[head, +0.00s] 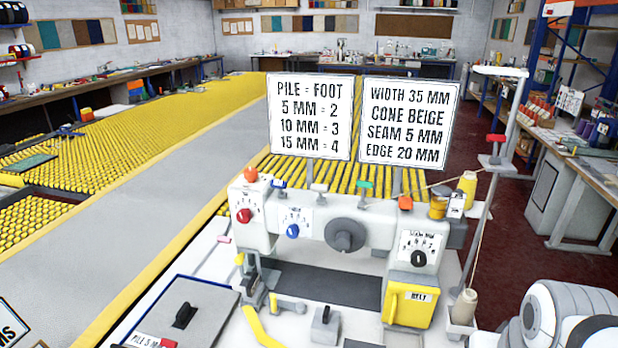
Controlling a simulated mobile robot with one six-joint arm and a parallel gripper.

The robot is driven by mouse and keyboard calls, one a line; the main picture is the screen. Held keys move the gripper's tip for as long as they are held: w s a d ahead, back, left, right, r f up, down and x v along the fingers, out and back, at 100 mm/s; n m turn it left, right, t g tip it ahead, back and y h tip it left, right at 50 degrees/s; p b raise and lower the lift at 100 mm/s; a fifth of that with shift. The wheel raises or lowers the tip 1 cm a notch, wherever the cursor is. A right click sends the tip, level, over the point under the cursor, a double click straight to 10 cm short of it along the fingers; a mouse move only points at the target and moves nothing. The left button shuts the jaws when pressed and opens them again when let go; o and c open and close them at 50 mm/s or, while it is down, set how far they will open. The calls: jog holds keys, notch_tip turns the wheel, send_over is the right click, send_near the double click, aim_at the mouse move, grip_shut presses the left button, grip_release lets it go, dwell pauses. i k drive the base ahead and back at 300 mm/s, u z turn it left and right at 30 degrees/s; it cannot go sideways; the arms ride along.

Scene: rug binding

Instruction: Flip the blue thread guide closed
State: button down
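A small blue piece (279,183), which looks like the blue thread guide, sits on the top left of the white binding machine (375,225). It is too small to tell whether it is open or closed. A separate blue knob (292,231) is on the machine's front face, below it. White rounded links of my arm fill the lower right corner. My gripper's fingers are not in view.
Red (251,174), green (364,185) and orange (405,202) pieces share the machine's top. Two signs (310,115) (408,122) stand behind it. A thread stand (490,190) rises at the right, with thread running to the machine. A yellow belt cover (408,305) is at the front.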

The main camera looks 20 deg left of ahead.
aim_at(279, 184)
jog(key=z, duration=1.1)
jog(key=k, duration=1.2)
jog(key=u, duration=1.25)
jog(key=i, duration=1)
jog(key=u, duration=0.05)
